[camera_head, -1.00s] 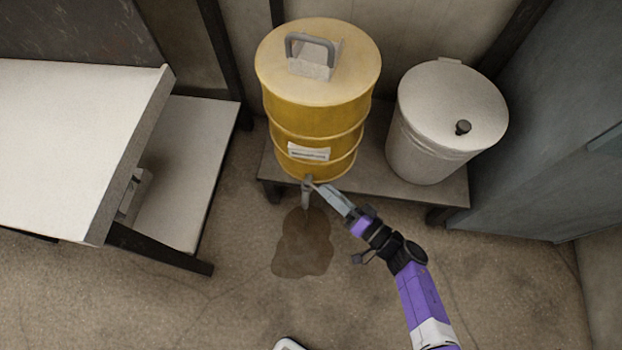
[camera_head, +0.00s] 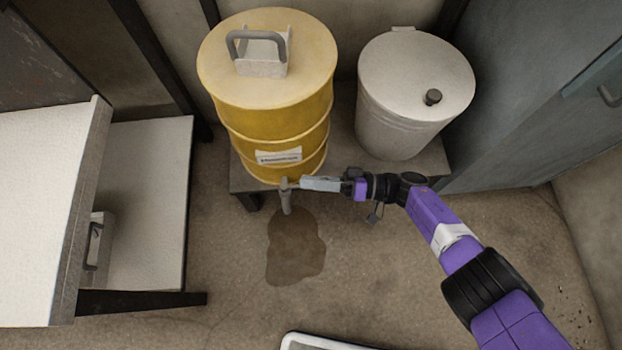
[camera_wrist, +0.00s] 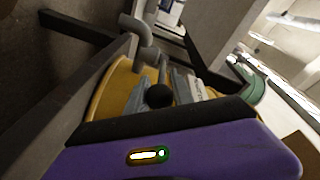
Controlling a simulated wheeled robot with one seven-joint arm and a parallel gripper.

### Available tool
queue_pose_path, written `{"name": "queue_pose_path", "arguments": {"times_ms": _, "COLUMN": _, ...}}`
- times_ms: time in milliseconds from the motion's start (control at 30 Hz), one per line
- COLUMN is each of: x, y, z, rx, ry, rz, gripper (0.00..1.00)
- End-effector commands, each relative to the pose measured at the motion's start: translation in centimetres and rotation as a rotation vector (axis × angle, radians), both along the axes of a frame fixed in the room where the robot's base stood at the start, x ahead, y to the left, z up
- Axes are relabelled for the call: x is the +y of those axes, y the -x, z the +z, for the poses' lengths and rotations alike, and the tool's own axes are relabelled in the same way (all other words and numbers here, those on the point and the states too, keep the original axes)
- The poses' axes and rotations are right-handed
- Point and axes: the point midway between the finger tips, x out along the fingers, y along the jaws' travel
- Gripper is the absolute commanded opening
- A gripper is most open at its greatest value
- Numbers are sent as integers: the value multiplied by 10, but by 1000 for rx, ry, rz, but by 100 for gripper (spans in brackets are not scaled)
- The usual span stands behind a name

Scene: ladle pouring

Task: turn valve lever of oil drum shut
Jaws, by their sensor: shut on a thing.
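The yellow oil drum (camera_head: 270,135) stands upright on a low bench, with a white label on its front. Its grey valve spout (camera_head: 287,203) points down from the lower front edge. My gripper (camera_head: 303,184) reaches in from the right and is shut at the valve, on the lever. The lever is mostly hidden by the fingers, so its exact angle cannot be told. In the wrist view the fingers (camera_wrist: 163,82) lie against the yellow drum (camera_wrist: 108,88), and the bent grey spout (camera_wrist: 138,28) shows beyond them.
A dark puddle (camera_head: 295,250) spreads on the floor below the spout. A pale lidded bin (camera_head: 395,125) stands right of the drum on the same bench (camera_head: 345,170). A white table (camera_head: 45,215) is at the left and a grey cabinet (camera_head: 530,110) at the right.

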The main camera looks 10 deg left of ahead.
Motion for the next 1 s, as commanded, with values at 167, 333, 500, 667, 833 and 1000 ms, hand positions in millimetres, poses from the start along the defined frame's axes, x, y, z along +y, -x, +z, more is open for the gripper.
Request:
{"name": "queue_pose_path", "arguments": {"times_ms": 167, "x": 1, "y": -2, "z": 0, "rx": -2, "ry": 4, "rz": -3, "gripper": 0}}
{"name": "queue_pose_path", "arguments": {"times_ms": 333, "x": 1, "y": -1, "z": 0, "rx": -2, "ry": 4, "rz": -3, "gripper": 48}}
{"name": "queue_pose_path", "arguments": {"times_ms": 500, "x": 1, "y": -1, "z": 0, "rx": -2, "ry": 2, "rz": -2, "gripper": 50}}
{"name": "queue_pose_path", "arguments": {"times_ms": 667, "x": 0, "y": -1, "z": 0, "rx": -1, "ry": 2, "rz": -2, "gripper": 50}}
{"name": "queue_pose_path", "arguments": {"times_ms": 833, "x": -15, "y": -3, "z": 0, "rx": -1, "ry": 3, "rz": -3, "gripper": 50}}
{"name": "queue_pose_path", "arguments": {"times_ms": 1000, "x": -44, "y": -7, "z": -1, "rx": -2, "ry": 3, "rz": -4, "gripper": 50}}
